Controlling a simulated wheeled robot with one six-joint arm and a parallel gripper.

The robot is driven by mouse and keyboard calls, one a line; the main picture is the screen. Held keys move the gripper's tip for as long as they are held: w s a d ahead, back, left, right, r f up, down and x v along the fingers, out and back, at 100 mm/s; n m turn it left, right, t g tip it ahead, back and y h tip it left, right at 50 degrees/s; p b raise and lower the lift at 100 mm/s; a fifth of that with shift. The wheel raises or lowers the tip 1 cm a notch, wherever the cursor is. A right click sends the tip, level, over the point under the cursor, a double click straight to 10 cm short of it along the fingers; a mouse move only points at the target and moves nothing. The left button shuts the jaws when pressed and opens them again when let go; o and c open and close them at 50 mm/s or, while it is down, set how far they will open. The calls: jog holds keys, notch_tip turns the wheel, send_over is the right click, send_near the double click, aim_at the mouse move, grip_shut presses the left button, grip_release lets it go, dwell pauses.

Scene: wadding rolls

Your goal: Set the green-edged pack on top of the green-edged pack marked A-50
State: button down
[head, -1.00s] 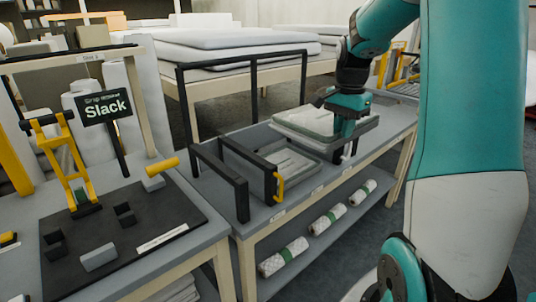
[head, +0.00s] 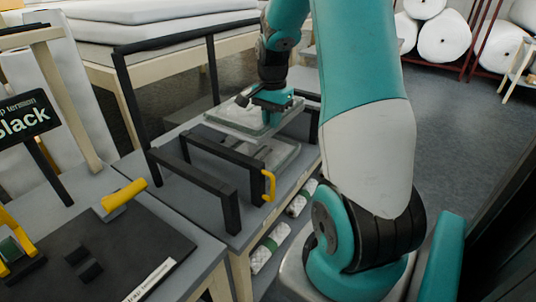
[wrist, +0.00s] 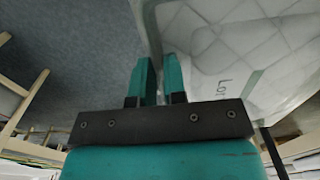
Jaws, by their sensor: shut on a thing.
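My gripper (head: 270,108) is shut on a pale, clear-wrapped pack (head: 236,118), held by its right side above the bench. In the wrist view the two teal fingers (wrist: 160,78) are close together at the edge of the quilted pack (wrist: 225,45). It has a greenish strip and part of a printed label there. A second pale pack (head: 283,153) lies lower on the bench, behind the black frame with the yellow handle. The held pack and gripper partly hide it. I cannot read an A-50 mark on either pack.
Black rail frames (head: 205,175) stand on the grey bench (head: 185,205), with a yellow handle (head: 268,186) at the near end. A mat with a yellow-handled tool (head: 122,194) is at left. Open floor (head: 440,120) lies to the right.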

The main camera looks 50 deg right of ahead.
notch_tip(320, 180, down, 12)
jog(key=shift+r, duration=0.1)
dwell(0.4)
jog(key=shift+f+b, duration=0.3)
jog(key=shift+f, duration=0.15)
jog(key=c, duration=1.2)
grip_release()
jog(key=shift+o, duration=0.2)
